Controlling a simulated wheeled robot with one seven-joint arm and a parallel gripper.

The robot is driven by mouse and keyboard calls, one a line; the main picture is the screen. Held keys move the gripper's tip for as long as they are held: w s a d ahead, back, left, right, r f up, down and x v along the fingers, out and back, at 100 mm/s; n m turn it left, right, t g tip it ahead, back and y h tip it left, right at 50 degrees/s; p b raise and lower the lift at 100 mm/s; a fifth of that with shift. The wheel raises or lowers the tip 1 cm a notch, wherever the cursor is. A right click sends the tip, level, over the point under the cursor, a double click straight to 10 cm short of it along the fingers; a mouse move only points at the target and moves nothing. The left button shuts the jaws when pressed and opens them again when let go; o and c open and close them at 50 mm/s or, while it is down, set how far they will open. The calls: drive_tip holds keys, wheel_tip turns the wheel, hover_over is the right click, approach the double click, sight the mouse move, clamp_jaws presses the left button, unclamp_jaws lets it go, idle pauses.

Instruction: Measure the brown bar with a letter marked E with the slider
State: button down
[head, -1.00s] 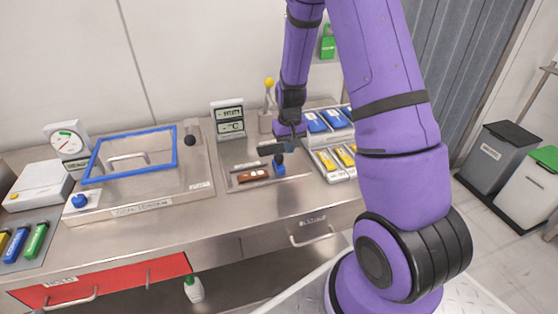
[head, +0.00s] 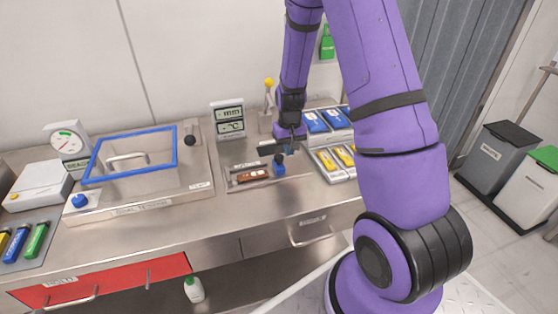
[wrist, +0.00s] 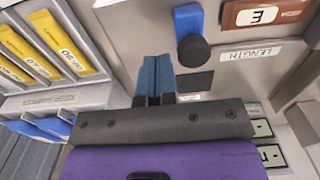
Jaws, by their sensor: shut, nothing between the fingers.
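The brown bar (head: 252,176) lies on the metal length plate (head: 238,155). In the wrist view the brown bar (wrist: 235,16) shows a white label with the letter E. The blue slider (head: 279,169) with a black round knob is just right of the bar in the head view. The slider also shows in the wrist view (wrist: 187,17), with a gap between it and the bar. My gripper (head: 290,148) is above and behind the slider. In the wrist view its blue fingers (wrist: 156,62) are together and empty, apart from the knob.
A display stand (head: 228,120) with mm and °C screens stands behind the plate. Yellow packs (head: 337,157) and blue packs (head: 325,121) sit in trays at the right. A steel station with a blue-framed lid (head: 130,158) is at the left.

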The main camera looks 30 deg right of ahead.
sight(279, 163)
drive_tip(key=shift+f, duration=0.95)
drive_tip(key=shift+w+a, duration=0.25)
drive_tip(key=shift+a, duration=0.65)
drive_tip(key=shift+w+a, duration=0.3)
drive_tip(key=shift+a, duration=0.55)
drive_tip(key=shift+w+a, duration=0.25)
drive_tip(key=shift+a, duration=0.65)
idle(4.4)
